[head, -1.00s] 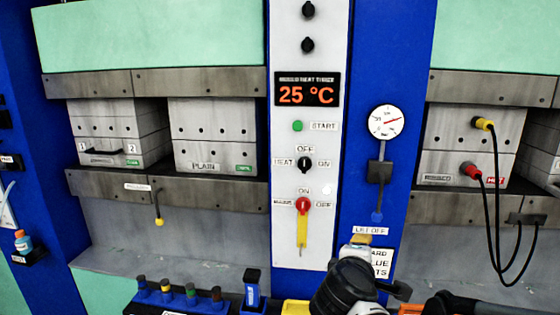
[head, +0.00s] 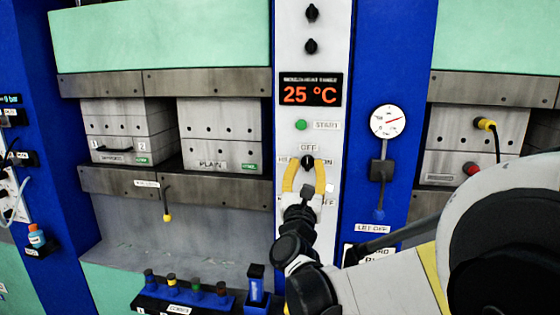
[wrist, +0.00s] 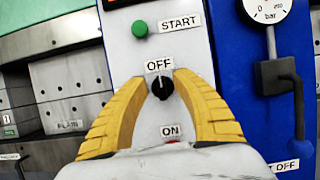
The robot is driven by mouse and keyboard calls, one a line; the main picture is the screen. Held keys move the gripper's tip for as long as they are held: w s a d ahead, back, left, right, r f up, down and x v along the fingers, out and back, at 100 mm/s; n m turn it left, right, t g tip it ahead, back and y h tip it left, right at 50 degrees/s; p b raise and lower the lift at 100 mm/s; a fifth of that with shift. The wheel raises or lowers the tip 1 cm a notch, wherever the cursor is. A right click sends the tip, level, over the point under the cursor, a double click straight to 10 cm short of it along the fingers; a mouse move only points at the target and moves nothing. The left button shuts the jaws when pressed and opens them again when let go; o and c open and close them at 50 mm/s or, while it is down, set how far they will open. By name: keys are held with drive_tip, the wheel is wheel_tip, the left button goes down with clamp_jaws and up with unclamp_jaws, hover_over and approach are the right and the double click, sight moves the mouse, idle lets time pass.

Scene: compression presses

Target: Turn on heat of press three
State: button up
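The black heat knob (wrist: 161,88) sits on the white control panel just below the OFF label (wrist: 159,64). Its ridge seems to point up toward OFF. My gripper (wrist: 163,78) has its two yellow fingers spread on either side of the knob, with a small gap seen at each side; I cannot tell how deep the tips reach. In the head view my gripper (head: 305,161) is at the knob (head: 307,160), partly covering the HEAT and ON labels. The display (head: 310,92) above reads 25 °C. No press number is legible.
A green START button (head: 301,125) is above the knob. The red main switch below is mostly hidden by my gripper; its ON label (wrist: 171,131) shows. A gauge (head: 387,122) and black lever (head: 382,171) are at right. Press plates (head: 217,135) are at left.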

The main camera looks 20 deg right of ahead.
sight(307, 160)
drive_tip(key=shift+x, duration=1.7)
drive_tip(key=shift+c, duration=0.5)
clamp_jaws()
